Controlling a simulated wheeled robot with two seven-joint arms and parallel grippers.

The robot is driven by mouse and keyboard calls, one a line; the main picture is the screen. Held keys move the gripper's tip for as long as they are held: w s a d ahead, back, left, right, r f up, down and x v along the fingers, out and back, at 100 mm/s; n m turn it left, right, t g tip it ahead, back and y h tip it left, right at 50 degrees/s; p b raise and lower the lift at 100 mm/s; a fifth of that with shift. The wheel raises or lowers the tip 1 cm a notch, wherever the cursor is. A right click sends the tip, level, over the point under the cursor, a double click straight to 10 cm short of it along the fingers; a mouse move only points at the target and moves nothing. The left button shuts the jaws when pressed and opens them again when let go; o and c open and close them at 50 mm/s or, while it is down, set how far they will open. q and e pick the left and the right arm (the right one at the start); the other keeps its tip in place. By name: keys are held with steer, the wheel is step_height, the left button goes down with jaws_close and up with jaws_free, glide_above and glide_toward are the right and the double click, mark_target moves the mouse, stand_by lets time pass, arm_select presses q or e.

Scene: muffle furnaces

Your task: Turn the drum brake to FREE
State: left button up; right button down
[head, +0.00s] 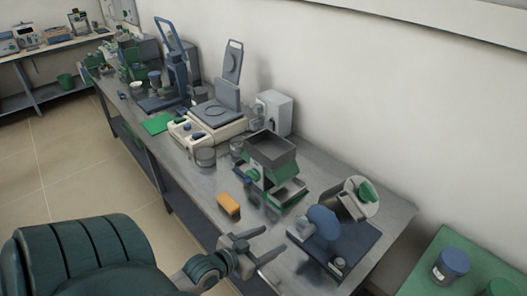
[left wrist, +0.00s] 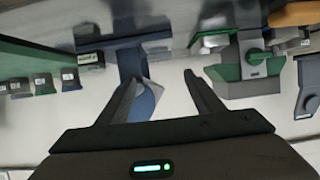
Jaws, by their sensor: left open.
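A drum machine stands at the right end of the bench, with a blue base plate (head: 357,243), a pale drum (head: 358,207) with a green part, and a blue disc (head: 323,222). A small grey knob-like part (head: 338,265) sits at its near side. I cannot tell which part is the brake, and no FREE mark is readable. My left gripper (head: 262,244) is open and empty, left of the machine and apart from it. In the left wrist view, the gripper (left wrist: 160,82) has the blue disc (left wrist: 146,100) partly behind its left finger. My right gripper is not in view.
A green-and-grey hopper device (head: 270,155) and an orange block (head: 229,205) stand left of the drum machine. A balance-like instrument (head: 207,122) is farther back. A green table (head: 450,290) with a blue-lidded jar (head: 451,265) is at the right. Bare bench lies near the front edge.

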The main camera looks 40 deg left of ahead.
arm_select(q)
steer(key=shift+v, duration=0.9)
steer(key=s+d+f+m+g, duration=0.1)
steer(key=s+d+f+g, duration=0.2)
steer(key=s+d+g, duration=0.35)
steer(key=s+d+f+g, duration=0.3)
steer(key=s+d+g, duration=0.1)
steer(key=s+d, duration=0.5)
steer(key=s+a+f+b, duration=0.1)
steer(key=s+f+b, duration=0.15)
steer(key=f, duration=1.45)
steer(key=s+f+b, duration=0.1)
steer(key=f+b, duration=0.2)
steer(key=f, duration=1.4)
steer(key=s+a+f+g+b, duration=0.1)
steer(key=s+f+b, duration=0.1)
steer(key=s+f, duration=0.6)
steer(key=s+a+f+g+y+b, duration=0.1)
steer(key=s+a+f+b, duration=0.1)
steer(key=s+f, duration=0.7)
step_height(320, 180, down, 4)
steer(key=shift+a+f+m+b, duration=0.1)
steer(key=shift+a+m+b, duration=0.2)
steer(key=shift+b, duration=0.15)
